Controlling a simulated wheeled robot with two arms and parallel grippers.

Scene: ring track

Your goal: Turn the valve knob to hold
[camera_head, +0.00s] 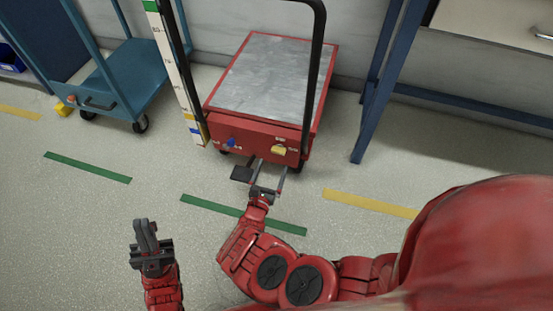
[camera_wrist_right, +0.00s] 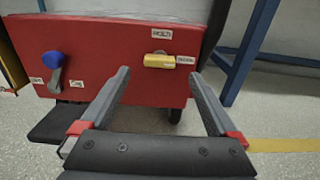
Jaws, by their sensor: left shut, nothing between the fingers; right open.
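The red lift cart's front panel carries a yellow valve knob (camera_head: 278,150), which shows as a horizontal bar in the right wrist view (camera_wrist_right: 158,61). One small white label (camera_wrist_right: 162,33) is above it and another (camera_wrist_right: 185,60) is at its right end; the upper one seems to read HOLD. The knob's bar lies toward the right label. My right gripper (camera_head: 268,173) is open and empty in front of the panel, its fingers pointing at the knob without touching it. My left gripper (camera_head: 145,228) is shut and empty over the floor at the lower left.
A blue-topped lever (camera_wrist_right: 53,62) is on the panel's left. A black pedal (camera_head: 242,173) sticks out low in front of the red cart (camera_head: 268,75). A blue cart (camera_head: 120,80) stands left, a blue frame (camera_head: 378,90) right. Floor between is clear, with green and yellow tape.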

